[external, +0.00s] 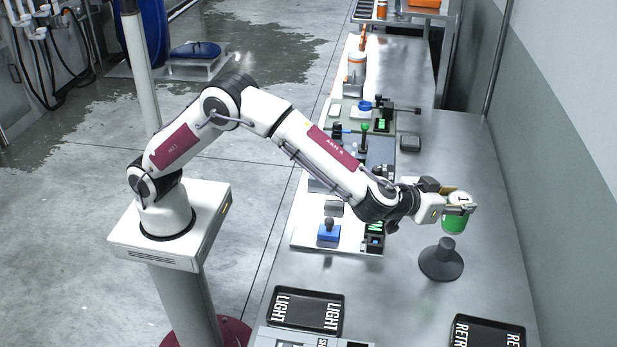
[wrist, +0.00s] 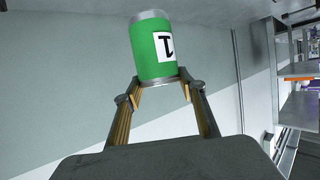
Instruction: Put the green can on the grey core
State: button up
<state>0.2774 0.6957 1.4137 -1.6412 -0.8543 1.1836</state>
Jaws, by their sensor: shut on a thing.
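The green can (external: 455,222) is held in the air by my gripper (external: 459,203), above the table. In the wrist view the green can (wrist: 151,50) has silver ends and a white label with a black mark, and the two fingers of my gripper (wrist: 160,88) close on its near end. The grey core (external: 441,262) stands on the table, with a wide round base and a narrow upright post. In the external view the can appears just above and slightly right of the post. The gap between them cannot be measured exactly.
Black trays marked LIGHT (external: 305,311) and RE (external: 487,332) lie at the near end of the steel table (external: 470,180). A white board (external: 305,228) with a blue block (external: 328,236) and small devices lies left of the core. A wall (external: 560,150) runs along the right.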

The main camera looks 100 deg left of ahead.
aim_at(448, 216)
jog(key=shift+f, duration=2.45)
jog(key=shift+f, duration=0.1)
jog(key=o, duration=1.4)
jog(key=shift+f, duration=0.1)
jog(key=shift+s+d+r, duration=0.1)
jog(key=shift+r, duration=0.15)
jog(key=shift+s+d+r, duration=0.25)
jog(key=shift+s+d, duration=0.15)
jog(key=shift+s, duration=0.05)
jog(key=v, duration=1)
jog(key=shift+s+d, duration=0.1)
jog(key=shift+s, duration=0.1)
